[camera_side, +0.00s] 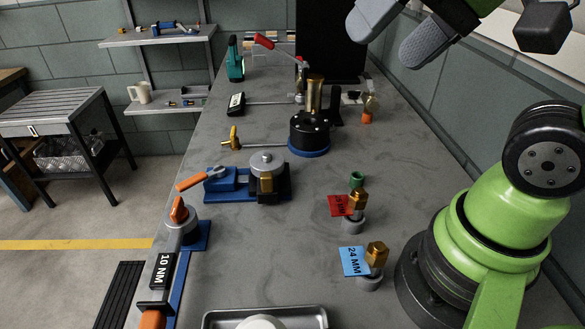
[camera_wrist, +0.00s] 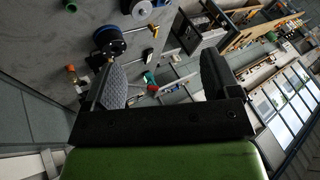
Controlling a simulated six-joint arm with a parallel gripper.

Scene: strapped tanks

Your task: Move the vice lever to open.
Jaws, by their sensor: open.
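The vice (camera_side: 224,184) is a blue body with black jaws on the grey bench, in the middle left of the side view. Its orange-gripped lever (camera_side: 191,183) sticks out to the left, slanting a little down from a grey pivot. A grey round part (camera_side: 266,162) and a brass hex piece (camera_side: 267,183) sit at the jaws. My gripper (camera_side: 404,30) is open and empty, high at the upper right and well away from the lever. In the wrist view its two grey pads (camera_wrist: 164,78) stand wide apart with nothing held between them.
A 10 NM torque wrench (camera_side: 163,270) lies in front left. Brass fittings with red (camera_side: 340,206) and blue (camera_side: 354,261) tags stand to the right.

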